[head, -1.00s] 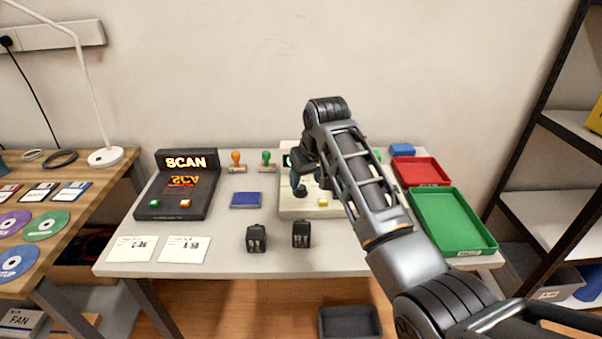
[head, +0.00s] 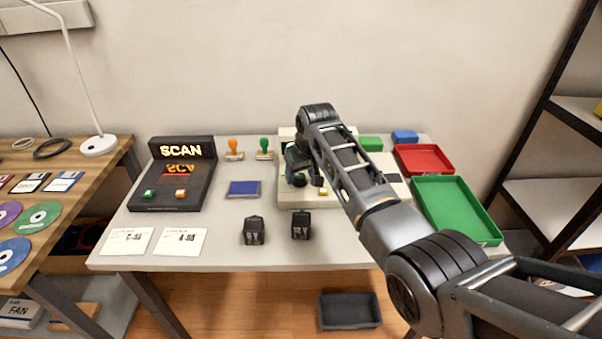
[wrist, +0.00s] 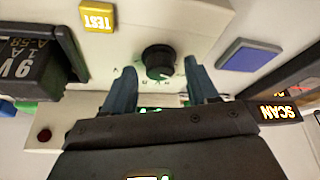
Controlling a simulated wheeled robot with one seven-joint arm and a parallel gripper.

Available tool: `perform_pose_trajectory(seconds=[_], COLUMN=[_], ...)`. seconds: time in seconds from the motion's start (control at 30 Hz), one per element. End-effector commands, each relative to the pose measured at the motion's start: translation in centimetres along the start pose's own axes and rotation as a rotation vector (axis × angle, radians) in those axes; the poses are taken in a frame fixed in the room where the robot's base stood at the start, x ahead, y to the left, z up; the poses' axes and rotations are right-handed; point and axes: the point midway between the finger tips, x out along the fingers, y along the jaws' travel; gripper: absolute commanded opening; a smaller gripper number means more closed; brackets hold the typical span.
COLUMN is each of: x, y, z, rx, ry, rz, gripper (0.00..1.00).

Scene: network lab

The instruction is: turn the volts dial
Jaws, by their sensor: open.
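The volts dial (wrist: 158,62) is a round black knob on a cream tester panel, with small marks around it in the wrist view. My gripper (wrist: 161,80) is open, with its two dark blue fingers apart on either side of the dial's near edge. I cannot tell whether either finger touches it. In the head view the cream tester (head: 289,197) stands at the back of the table, partly hidden by my arm. My gripper (head: 297,172) is over its left part there, and I cannot make out the dial clearly.
A yellow TEST button (wrist: 98,17) and a black 9 V adapter (wrist: 33,70) are near the dial. A blue pad (head: 243,188) and a black SCAN unit (head: 172,195) lie left of the tester. Two black adapters (head: 254,231) stand in front; a green tray (head: 455,205) is right.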

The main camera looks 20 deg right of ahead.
Motion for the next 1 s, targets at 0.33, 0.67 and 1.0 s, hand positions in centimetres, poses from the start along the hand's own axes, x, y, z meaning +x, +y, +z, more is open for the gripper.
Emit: perform_pose_trajectory(seconds=[0.33,0.67,1.0], x=[0.07,0.06,0.05], y=[-0.02,-0.02,-0.04], z=[0.01,0.02,0.02], rx=[0.000,0.000,0.008], ry=[0.000,0.000,-0.001], rz=[0.000,0.000,0.003], gripper=[0.49,0.17,0.03])
